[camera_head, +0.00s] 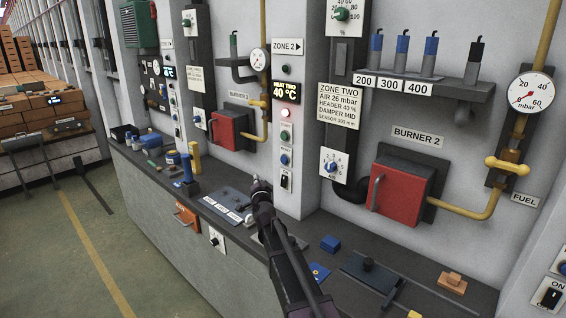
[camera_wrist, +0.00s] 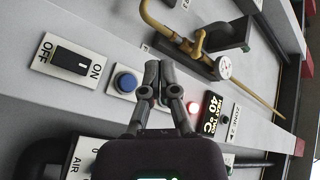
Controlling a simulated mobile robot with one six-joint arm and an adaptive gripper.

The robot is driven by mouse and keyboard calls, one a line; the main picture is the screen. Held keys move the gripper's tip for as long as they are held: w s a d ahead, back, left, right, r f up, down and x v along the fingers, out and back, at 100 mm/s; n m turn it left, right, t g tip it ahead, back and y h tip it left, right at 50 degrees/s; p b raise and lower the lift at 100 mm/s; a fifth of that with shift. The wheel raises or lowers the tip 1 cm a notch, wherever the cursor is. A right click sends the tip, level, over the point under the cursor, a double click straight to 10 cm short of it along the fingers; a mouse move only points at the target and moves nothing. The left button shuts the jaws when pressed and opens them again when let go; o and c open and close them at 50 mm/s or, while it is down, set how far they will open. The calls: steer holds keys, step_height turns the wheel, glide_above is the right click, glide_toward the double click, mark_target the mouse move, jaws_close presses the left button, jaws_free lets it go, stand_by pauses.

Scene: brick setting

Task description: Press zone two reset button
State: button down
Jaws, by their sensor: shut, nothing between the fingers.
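The zone two panel is on the pillar under the "ZONE 2" sign (camera_head: 288,47). A round blue button (camera_head: 284,160) sits under a small label too small to read surely. The blue button also shows in the wrist view (camera_wrist: 126,82), between the OFF/ON switch (camera_wrist: 71,61) and my fingers. My gripper (camera_head: 260,185) is shut and empty, in front of and left of the panel's lower part in the head view. In the wrist view its fingertips (camera_wrist: 153,66) are beside the blue button, toward the red lamp (camera_wrist: 194,107). Contact cannot be told.
Above the button are a "HEAT TWO 40 °C" display (camera_head: 286,91) and a lit red lamp (camera_head: 285,112). A black switch (camera_head: 286,181) is below it. Burner 2's red box (camera_head: 398,190) juts out at right. The dark bench (camera_head: 330,222) below carries several small items.

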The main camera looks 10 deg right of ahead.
mark_target(284, 160)
steer(key=shift+w+d+r+m+t+h, duration=0.25)
steer(key=shift+w+d+r+m+h, duration=0.25)
steer(key=shift+m+h, duration=0.35)
steer(key=shift+w+d+r+m+t+h, duration=0.25)
steer(key=shift+w+d+r+m+h, duration=0.15)
steer(key=shift+r+m+h, duration=0.3)
steer(key=shift+w+d+f, duration=0.1)
steer(key=w+d, duration=0.5)
steer(key=d, duration=0.2)
steer(key=shift+w+d, duration=0.45)
steer(key=shift+d, duration=0.25)
stand_by(2.5)
steer(key=shift+s+a, duration=0.5)
steer(key=shift+a, duration=0.2)
stand_by(0.4)
